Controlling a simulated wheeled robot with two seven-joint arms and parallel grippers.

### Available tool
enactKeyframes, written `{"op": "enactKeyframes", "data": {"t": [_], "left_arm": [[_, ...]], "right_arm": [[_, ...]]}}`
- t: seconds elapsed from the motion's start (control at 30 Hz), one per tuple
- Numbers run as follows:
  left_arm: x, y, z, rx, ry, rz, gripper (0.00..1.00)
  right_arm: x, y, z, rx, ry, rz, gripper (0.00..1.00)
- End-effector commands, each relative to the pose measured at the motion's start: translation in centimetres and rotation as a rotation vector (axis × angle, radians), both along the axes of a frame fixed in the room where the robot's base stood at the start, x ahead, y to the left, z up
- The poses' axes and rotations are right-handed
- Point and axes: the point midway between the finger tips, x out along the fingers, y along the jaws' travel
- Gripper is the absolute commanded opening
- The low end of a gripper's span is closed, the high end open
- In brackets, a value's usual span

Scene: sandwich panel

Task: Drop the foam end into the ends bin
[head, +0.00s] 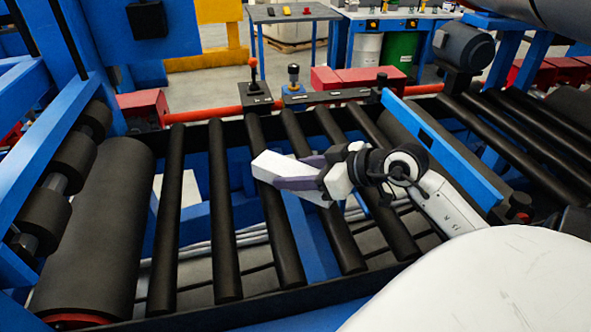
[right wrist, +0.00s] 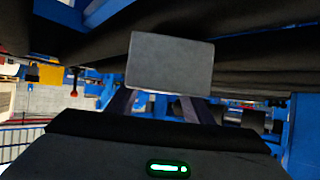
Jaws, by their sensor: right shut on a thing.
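The foam end (head: 272,163) is a small pale block in the head view. My right gripper (head: 296,180) is shut on it and holds it over the black rollers, near the middle of the picture. In the right wrist view the foam end (right wrist: 171,62) shows as a grey, shaded block, with the fingers of my right gripper (right wrist: 160,98) at its lower edge. I cannot make out an ends bin for certain in either view. My left gripper is not in view.
Black conveyor rollers (head: 222,215) lie below the gripper, with gaps between them. A blue rail (head: 445,150) runs at the right. Behind stand a red-knobbed lever (head: 253,75), a white drum (head: 367,50) and a green drum (head: 401,49). A large white rounded surface fills the lower right.

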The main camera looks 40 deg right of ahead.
Motion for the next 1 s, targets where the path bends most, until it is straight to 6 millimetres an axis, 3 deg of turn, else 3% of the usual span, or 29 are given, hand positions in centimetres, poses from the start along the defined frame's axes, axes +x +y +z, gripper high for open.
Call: {"op": "enactKeyframes", "data": {"t": [0.1,0.13,0.23,0.63,1.0], "left_arm": [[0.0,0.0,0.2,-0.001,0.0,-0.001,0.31],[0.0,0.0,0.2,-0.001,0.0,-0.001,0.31],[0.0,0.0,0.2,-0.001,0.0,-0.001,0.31],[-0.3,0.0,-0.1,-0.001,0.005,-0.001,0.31],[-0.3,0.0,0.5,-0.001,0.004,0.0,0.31]], "right_arm": [[0.0,0.0,-0.2,0.002,0.0,-0.001,0.24],[0.0,0.0,-0.2,0.001,0.0,0.0,0.48],[0.0,0.0,-0.2,0.0,0.0,0.0,0.65],[-0.2,-0.1,0.2,-0.001,0.0,0.0,0.65],[-6.4,-1.8,3.7,0.0,0.001,-0.002,0.65]]}}
